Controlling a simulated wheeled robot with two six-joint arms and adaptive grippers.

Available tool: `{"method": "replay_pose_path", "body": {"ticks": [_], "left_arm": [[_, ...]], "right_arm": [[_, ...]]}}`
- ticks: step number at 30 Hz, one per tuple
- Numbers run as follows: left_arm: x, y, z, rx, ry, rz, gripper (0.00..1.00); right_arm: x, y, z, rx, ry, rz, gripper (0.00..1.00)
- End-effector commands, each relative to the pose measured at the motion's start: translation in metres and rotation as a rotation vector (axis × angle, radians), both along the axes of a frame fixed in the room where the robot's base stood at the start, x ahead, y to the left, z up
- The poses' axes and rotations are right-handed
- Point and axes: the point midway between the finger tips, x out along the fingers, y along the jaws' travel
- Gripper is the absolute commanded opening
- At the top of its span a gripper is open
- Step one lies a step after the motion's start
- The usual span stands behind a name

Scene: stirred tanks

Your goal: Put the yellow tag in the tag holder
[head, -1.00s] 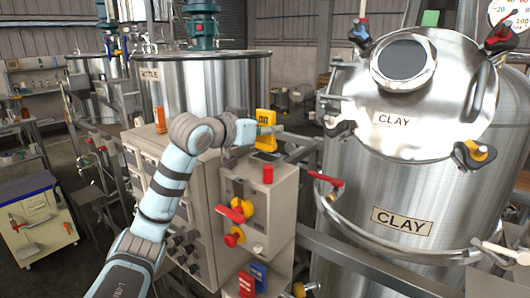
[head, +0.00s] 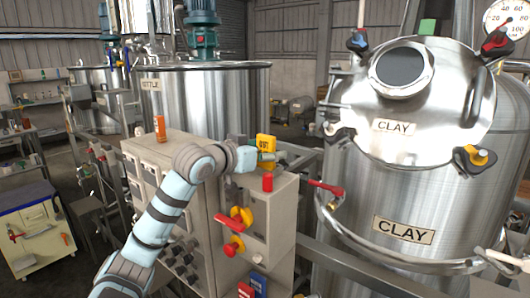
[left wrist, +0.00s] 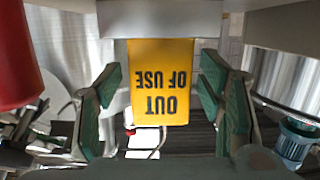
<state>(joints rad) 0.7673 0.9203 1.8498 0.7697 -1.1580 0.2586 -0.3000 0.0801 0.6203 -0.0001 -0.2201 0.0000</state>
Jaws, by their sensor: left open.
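The yellow tag (head: 266,141) is upright at the top of the grey control cabinet in the head view. In the left wrist view the tag (left wrist: 160,75) reads "OUT OF USE" upside down. My left gripper (head: 268,157) is at the tag's lower part. Its green pads (left wrist: 163,105) stand wide apart on either side of the tag, with a gap on each side. A red tag (head: 246,290) and a blue tag (head: 258,284) show low on the cabinet, cut by the lower edge; I cannot tell if their mount is the tag holder. My right gripper is not in view.
A red cylinder (head: 267,183) stands on the cabinet close to my left gripper. A red and yellow switch (head: 240,217) sticks out from the cabinet front (head: 272,225). A large steel CLAY tank (head: 365,235) with a red-handled valve (head: 327,188) stands to the right.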

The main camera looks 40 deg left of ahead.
Motion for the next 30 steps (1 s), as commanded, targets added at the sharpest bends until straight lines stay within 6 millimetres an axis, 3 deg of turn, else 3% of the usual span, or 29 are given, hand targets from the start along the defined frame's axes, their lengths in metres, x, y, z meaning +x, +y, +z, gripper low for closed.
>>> {"method": "replay_pose_path", "body": {"ticks": [5,8,15,21,30], "left_arm": [[0.0,0.0,0.007,0.0,-0.001,0.0,0.62],[-0.015,0.002,0.006,0.006,-0.003,0.004,0.62],[-0.074,0.0,0.012,0.01,-0.003,0.006,0.62],[-0.111,-0.002,0.021,0.003,-0.002,0.003,0.62],[-0.118,-0.004,0.029,-0.001,0.0,0.001,0.62]], "right_arm": [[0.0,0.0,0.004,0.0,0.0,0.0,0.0],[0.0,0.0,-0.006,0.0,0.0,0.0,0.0],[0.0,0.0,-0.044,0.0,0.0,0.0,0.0],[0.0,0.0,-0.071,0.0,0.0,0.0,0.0],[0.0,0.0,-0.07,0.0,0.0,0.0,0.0]]}}
